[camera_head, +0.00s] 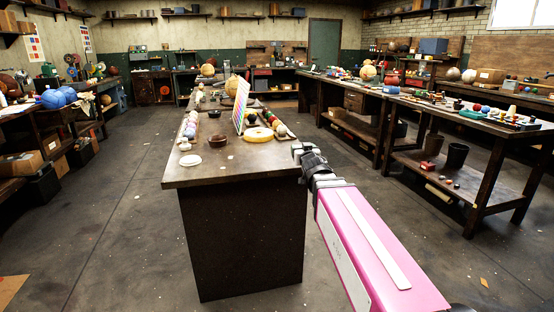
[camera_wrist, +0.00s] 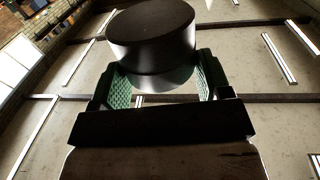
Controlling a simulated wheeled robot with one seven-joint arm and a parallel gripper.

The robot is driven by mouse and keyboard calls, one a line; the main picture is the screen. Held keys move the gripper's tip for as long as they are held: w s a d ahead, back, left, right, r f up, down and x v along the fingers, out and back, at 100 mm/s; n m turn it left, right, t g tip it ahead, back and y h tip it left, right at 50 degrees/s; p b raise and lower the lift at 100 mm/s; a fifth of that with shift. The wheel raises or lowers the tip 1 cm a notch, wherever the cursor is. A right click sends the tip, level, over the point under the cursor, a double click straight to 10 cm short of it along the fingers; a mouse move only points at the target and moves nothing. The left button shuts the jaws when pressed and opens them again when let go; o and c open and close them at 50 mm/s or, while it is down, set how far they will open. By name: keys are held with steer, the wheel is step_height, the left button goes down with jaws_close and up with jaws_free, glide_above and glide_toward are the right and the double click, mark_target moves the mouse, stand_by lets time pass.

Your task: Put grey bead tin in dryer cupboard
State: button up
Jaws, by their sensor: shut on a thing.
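The bead tin (camera_wrist: 150,38) is a dark grey, round, flat-topped tin in the wrist view. My gripper (camera_wrist: 163,78) is shut on it, with green textured finger pads on either side of its lower part. In the head view my gripper (camera_head: 303,152) is at the right edge of the near bench; the tin is too small there to tell from the fingers. I cannot pick out the dryer cupboard for certain in either view.
A cluttered workbench (camera_head: 480,118) stands at right, another at left. Floor (camera_head: 110,200) is open left of the near bench. The wrist view faces the ceiling.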

steer(key=s+a+f+n+g+y, duration=0.1)
steer(key=s+a+f+n+y, duration=0.15)
steer(key=s+a+f, duration=0.4)
steer(key=shift+m+y, duration=0.25)
steer(key=shift+m, duration=0.1)
steer(key=x, duration=1.2)
steer(key=a+x, duration=0.1)
steer(key=x, duration=0.5)
steer(key=shift+w+a+r, duration=0.1)
steer(key=shift+w+r, duration=0.05)
steer(key=shift+r, duration=0.2)
steer(key=shift+s+f, duration=0.25)
steer(key=shift+f, duration=0.1)
steer(key=o, duration=1)
